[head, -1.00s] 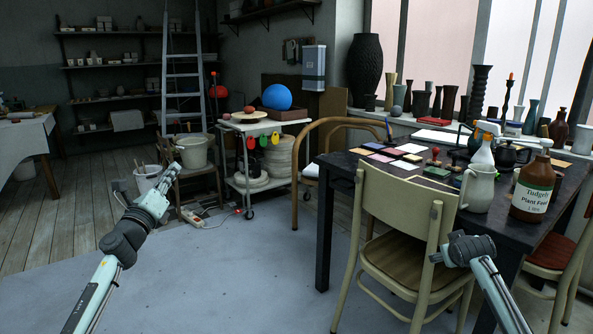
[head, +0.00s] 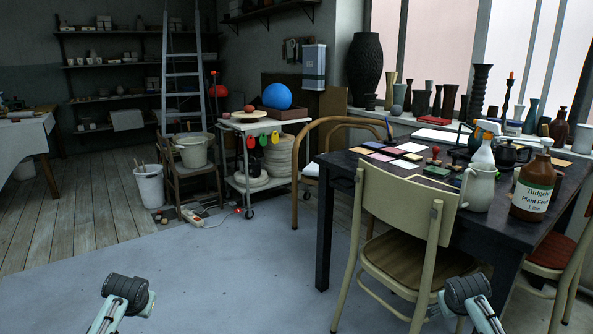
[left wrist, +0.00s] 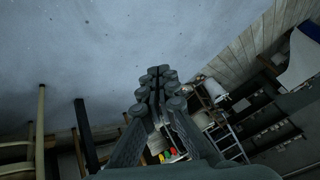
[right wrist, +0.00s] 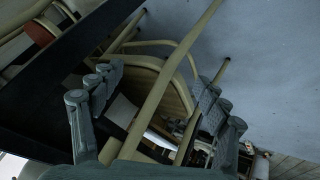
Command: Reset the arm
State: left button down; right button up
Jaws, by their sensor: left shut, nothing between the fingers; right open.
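My left gripper (left wrist: 157,82) shows in the left wrist view with its fingers together and nothing between them, over the pale blue-grey floor. My right gripper (right wrist: 158,82) shows in the right wrist view with its fingers spread wide and empty; the cream chair (right wrist: 178,85) shows between and beyond them. In the head view, only parts of my two arms show at the bottom edge, one at the left over open floor and one at the right in front of the cream chair (head: 400,215). I cannot make out the fingers there.
A dark table (head: 335,172) at the right bears a white jug (head: 479,188), a brown bottle (head: 532,190) and coloured tiles. The floor at front left is clear.

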pick_arm(q)
jog(key=s+d+f+g+h, duration=0.1)
jog(key=s+d+f, duration=0.3)
jog(key=s, duration=0.7)
jog(key=s+d+f+g, duration=0.1)
jog(key=s+d+f, duration=0.3)
jog(key=s, duration=0.8)
jog(key=s+d+f+m+g+h, duration=0.1)
jog(key=s+d+f, duration=0.2)
jog(key=s+f, duration=0.4)
jog(key=s, duration=0.5)
jog(key=shift+d+h, duration=0.3)
jog(key=shift+d, duration=0.1)
pick_arm(e)
jog(key=s+a+f+g+y, duration=0.1)
jog(key=s+a+f, duration=0.3)
jog(key=s, duration=0.7)
jog(key=s+a+f+g, duration=0.1)
jog(key=s+a+f, duration=0.3)
jog(key=s, duration=0.8)
jog(key=s+a+f+n+g+y, duration=0.1)
jog(key=s+a+f, duration=0.2)
jog(key=s+f, duration=0.4)
jog(key=s, duration=0.5)
jog(key=shift+a+y, duration=0.3)
jog(key=shift+a, duration=0.1)
pick_arm(q)
jog(key=shift+f, duration=0.1)
pick_arm(e)
jog(key=shift+f, duration=0.1)
